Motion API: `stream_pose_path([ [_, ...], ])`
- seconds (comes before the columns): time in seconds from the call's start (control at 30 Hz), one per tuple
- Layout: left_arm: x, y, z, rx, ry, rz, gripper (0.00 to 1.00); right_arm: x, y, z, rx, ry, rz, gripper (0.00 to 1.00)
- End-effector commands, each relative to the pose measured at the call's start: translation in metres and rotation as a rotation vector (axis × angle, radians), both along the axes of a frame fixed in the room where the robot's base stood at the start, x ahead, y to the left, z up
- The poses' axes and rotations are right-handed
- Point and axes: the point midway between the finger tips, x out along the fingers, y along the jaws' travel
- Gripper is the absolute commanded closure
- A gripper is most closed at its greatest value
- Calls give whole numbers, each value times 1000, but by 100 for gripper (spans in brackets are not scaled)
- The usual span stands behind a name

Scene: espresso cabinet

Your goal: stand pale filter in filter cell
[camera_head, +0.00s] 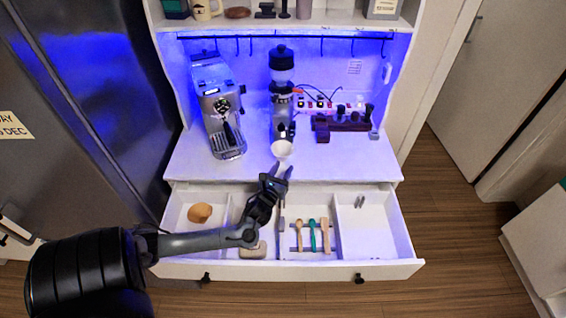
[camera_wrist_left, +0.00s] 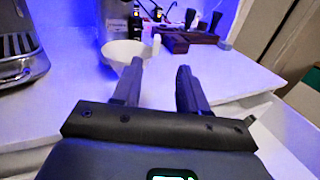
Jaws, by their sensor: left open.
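A white, round, cup-like thing that looks like the pale filter (camera_head: 282,148) is at the front of the counter, below the grinder. It shows in the left wrist view (camera_wrist_left: 118,52) just beyond my fingers. My left gripper (camera_head: 282,172) is open, its fingertips close to this piece; I cannot tell whether they touch it. In the left wrist view the gap between the fingers (camera_wrist_left: 163,68) looks empty. The open drawer has several cells. The left cell (camera_head: 183,232) holds a tan rounded piece (camera_head: 199,213); which cell is the filter cell is not marked.
An espresso machine (camera_head: 220,110) and a grinder (camera_head: 282,95) stand on the counter. A dark wooden stand (camera_head: 345,123) is at the right. The drawer also holds several utensils (camera_head: 312,235) and a beige piece (camera_head: 253,250). The right cell (camera_head: 372,228) is mostly clear.

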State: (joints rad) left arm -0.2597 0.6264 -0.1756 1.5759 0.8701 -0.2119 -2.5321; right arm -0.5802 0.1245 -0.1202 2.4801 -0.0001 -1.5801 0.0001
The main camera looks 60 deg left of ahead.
Motion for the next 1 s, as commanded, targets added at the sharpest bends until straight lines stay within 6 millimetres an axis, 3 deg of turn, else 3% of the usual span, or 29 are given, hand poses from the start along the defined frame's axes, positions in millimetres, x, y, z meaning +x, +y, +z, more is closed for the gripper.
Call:
stream_pose_path([
  [0.47,0,0,0,-6,-5,0,57,0,0,0,0,0,0,43],
  [0.57,-2,2,-8,-73,-7,19,57,0,1,0,3,-1,-1,43],
  [0.73,9,-9,-24,-326,48,35,57,0,2,-1,8,0,-5,43],
  [0.87,16,-6,-11,-424,150,41,57,0,1,-11,7,-1,-6,43],
  [1.0,19,-3,14,-383,248,29,57,0,2,-21,8,0,-6,43],
])
